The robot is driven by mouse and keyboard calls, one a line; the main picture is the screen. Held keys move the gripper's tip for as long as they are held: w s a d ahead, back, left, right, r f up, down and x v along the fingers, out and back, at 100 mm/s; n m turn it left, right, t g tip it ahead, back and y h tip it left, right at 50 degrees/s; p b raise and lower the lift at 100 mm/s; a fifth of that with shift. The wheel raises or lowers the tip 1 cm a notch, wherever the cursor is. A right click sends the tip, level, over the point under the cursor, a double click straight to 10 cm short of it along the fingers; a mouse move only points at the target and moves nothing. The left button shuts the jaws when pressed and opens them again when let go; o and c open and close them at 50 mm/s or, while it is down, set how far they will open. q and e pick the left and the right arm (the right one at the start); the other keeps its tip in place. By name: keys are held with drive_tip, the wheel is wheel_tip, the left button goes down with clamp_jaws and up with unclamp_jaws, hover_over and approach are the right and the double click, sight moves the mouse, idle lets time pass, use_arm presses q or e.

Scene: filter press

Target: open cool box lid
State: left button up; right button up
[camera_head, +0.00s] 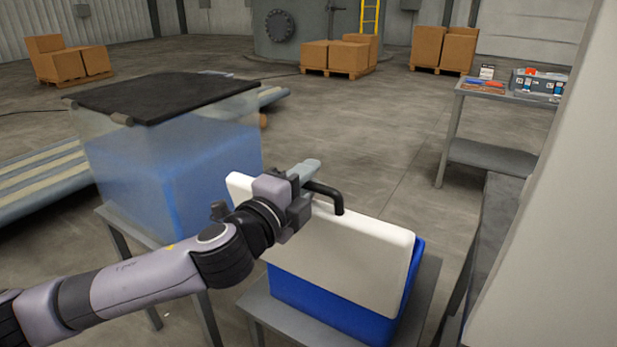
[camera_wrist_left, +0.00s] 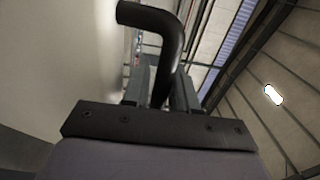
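The cool box is a blue tub (camera_head: 335,305) on a grey stand. Its white lid (camera_head: 345,250) is tilted up, its broad face toward the head camera, and it hides the inside of the box. A black handle (camera_head: 330,194) stands out near the lid's upper edge; in the left wrist view the handle (camera_wrist_left: 160,20) bends down between the fingers. My left gripper (camera_head: 304,182) is at the handle and appears shut on it; its fingers also show in the left wrist view (camera_wrist_left: 162,88). My right gripper is not in view.
A clear-sided tank with a blue lower part and a dark top (camera_head: 165,95) stands left of the box. A pale upright panel (camera_head: 560,220) rises close on the right. A grey side table (camera_head: 500,155) with small items stands behind. The floor beyond the box is clear.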

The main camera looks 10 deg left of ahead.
use_arm(q)
drive_tip(key=shift+w+d, duration=0.15)
drive_tip(key=shift+w, duration=0.1)
